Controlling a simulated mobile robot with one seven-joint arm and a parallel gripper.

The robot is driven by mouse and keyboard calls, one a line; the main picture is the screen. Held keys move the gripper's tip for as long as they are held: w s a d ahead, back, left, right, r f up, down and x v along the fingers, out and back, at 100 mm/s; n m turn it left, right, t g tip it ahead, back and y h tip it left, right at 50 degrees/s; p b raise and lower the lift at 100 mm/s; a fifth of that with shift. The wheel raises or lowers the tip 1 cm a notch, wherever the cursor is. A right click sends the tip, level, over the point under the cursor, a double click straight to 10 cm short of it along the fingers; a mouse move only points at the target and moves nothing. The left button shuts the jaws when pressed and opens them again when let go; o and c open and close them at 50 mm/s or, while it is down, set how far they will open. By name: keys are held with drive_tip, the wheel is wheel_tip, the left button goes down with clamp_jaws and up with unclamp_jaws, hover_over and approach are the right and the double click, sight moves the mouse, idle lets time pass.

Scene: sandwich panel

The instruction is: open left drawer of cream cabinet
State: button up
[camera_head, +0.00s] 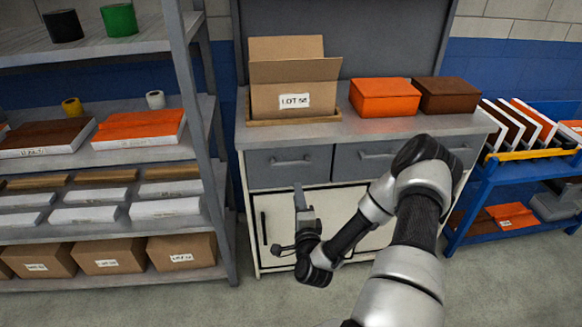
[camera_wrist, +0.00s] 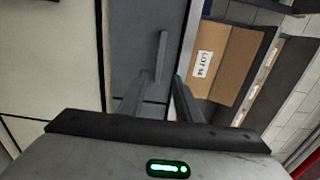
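The cream cabinet (camera_head: 282,218) stands in the middle of the head view, with a grey top. Its left drawer (camera_head: 262,172) is grey and looks shut, with a horizontal bar handle (camera_head: 291,162). My gripper (camera_head: 299,188) is in front of the cabinet, its fingers showing just below that handle. In the wrist view, which is turned sideways, my gripper (camera_wrist: 159,84) is open. The handle (camera_wrist: 161,58) shows ahead, in line with the gap between the fingers. I see no finger closed on it, and the exact distance to it is unclear.
A right drawer (camera_head: 460,157) sits beside the left one, partly behind my arm. An open carton (camera_head: 270,100), an orange box (camera_head: 384,98) and a brown box (camera_head: 447,95) stand on top. A grey shelf rack (camera_head: 226,240) is close at left; a blue cart (camera_head: 487,185) is at right.

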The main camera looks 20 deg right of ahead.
sight(292, 166)
drive_tip(key=b+x, duration=0.1)
drive_tip(key=x, duration=1.5)
drive_tip(key=shift+w, duration=0.1)
clamp_jaws()
